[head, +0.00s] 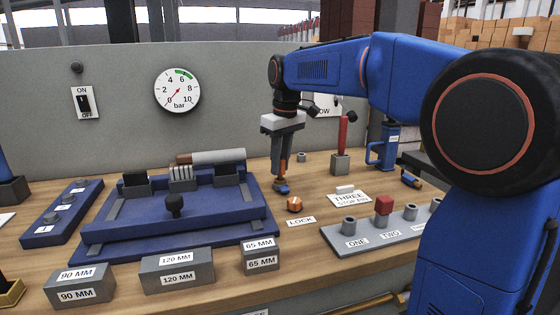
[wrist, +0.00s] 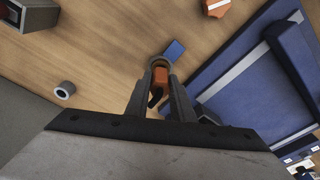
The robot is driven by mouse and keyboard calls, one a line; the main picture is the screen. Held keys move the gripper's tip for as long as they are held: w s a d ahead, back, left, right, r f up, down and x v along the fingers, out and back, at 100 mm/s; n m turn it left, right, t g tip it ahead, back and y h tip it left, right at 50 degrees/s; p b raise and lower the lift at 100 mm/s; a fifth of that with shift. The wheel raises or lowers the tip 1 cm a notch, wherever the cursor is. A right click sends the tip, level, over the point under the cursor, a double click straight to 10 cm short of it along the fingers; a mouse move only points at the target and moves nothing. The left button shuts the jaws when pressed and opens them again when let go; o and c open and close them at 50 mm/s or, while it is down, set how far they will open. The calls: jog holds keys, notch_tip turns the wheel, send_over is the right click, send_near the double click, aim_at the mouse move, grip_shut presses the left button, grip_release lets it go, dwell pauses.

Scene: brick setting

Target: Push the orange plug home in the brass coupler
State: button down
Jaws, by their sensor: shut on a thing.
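My gripper (head: 281,172) points down over the wooden table, its fingers shut on the orange plug (head: 284,164). In the wrist view the plug (wrist: 161,76) sits between the two fingertips (wrist: 160,80), with a dark, curved piece beside it. The brass coupler (wrist: 160,62) shows as a tan ring just past the plug, with a flat blue piece (wrist: 174,49) next to it. In the head view the plug stands roughly upright directly above the small blue and brass part on the table. The fingers hide the joint, so I cannot tell how deep the plug sits.
An orange block (head: 294,204) lies close by, near the LOCK label (head: 301,221). A blue fixture (head: 120,247) fills the left. A grey peg board (head: 375,237) is at right, and a red-handled lever (head: 342,140) stands behind. Bare wood surrounds the coupler.

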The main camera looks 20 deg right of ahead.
jog(key=shift+f, duration=0.7)
jog(key=c, duration=1)
grip_release()
jog(key=shift+c, duration=0.2)
jog(key=shift+r, duration=2.95)
